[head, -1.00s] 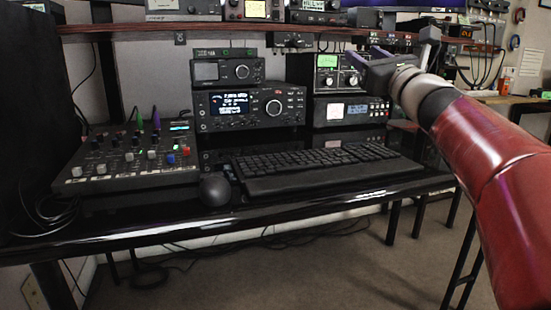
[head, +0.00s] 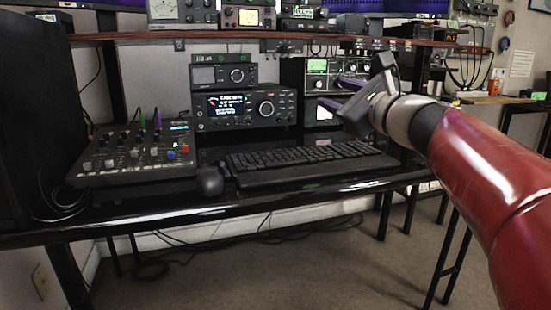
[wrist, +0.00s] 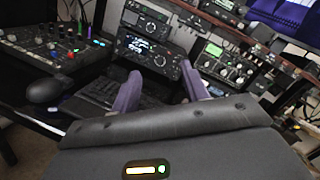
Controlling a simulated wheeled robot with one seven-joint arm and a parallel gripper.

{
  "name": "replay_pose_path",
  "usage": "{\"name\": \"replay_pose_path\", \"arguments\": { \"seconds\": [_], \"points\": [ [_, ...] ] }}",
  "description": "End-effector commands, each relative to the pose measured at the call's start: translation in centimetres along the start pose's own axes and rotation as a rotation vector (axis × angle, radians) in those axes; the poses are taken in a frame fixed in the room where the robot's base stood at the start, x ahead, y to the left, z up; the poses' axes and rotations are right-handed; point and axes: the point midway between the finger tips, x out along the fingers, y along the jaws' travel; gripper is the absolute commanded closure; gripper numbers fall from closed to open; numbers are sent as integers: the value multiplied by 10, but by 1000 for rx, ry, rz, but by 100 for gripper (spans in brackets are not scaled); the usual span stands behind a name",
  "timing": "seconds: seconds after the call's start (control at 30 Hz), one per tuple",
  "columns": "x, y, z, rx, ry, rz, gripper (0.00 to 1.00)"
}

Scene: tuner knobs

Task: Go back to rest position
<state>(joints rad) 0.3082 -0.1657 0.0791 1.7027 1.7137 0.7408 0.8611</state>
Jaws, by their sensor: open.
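My gripper (head: 334,92) is in front of the radio stack, above the right part of the keyboard. Its two purple fingers are apart with nothing between them. In the wrist view the fingers (wrist: 160,82) spread open toward the radios. The tuner (head: 317,67) with a green display and round knobs stands just beyond the gripper, and the fingers look clear of it. The tuner also shows in the wrist view (wrist: 212,50), right of the fingers. The gripper hides part of the unit below the tuner.
The black desk (head: 150,228) holds a mixer (head: 135,155), a mouse (head: 210,182), a keyboard (head: 300,165) and a large radio (head: 245,108). A shelf (head: 230,37) with more equipment runs above. The floor (head: 300,265) in front looks clear.

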Motion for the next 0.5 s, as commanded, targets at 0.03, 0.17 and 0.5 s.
{"name": "replay_pose_path", "arguments": {
  "seconds": [0.03,0.17,0.5],
  "points": [
    [-4,13,3,-65,24,40,55],
    [-20,54,-4,-276,95,171,55],
    [-146,190,-64,-1170,229,835,55]
  ]
}}
